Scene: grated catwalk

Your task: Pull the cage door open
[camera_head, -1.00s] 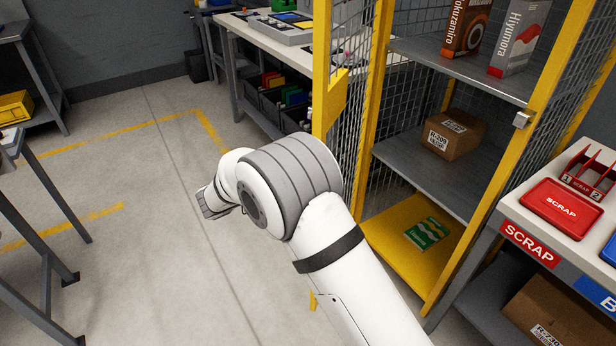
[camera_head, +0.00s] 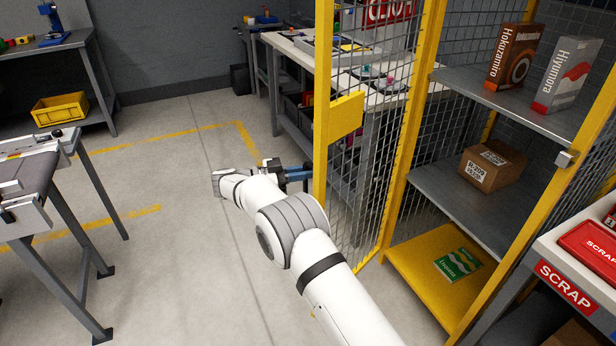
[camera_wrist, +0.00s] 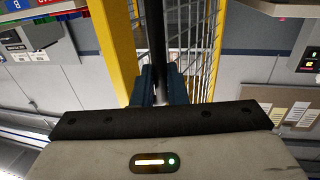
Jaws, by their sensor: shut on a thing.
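The cage door (camera_head: 322,130) has a yellow frame with wire mesh and a yellow plate (camera_head: 343,117) on its edge. It stands swung out from the yellow cage, whose front is open to the shelves. My gripper (camera_head: 306,173) is at the door's free edge, with blue fingers reaching in from the left. In the wrist view the fingers (camera_wrist: 159,88) close on a dark upright bar, the door handle (camera_wrist: 157,45), beside the yellow door frame (camera_wrist: 113,40).
Inside the cage are boxes on grey shelves, a brown carton (camera_head: 492,165) and a green packet (camera_head: 457,265). A scrap bench (camera_head: 570,255) stands right of the cage. A workbench (camera_head: 300,50) is behind the door. A conveyor (camera_head: 40,180) stands left. Floor between is clear.

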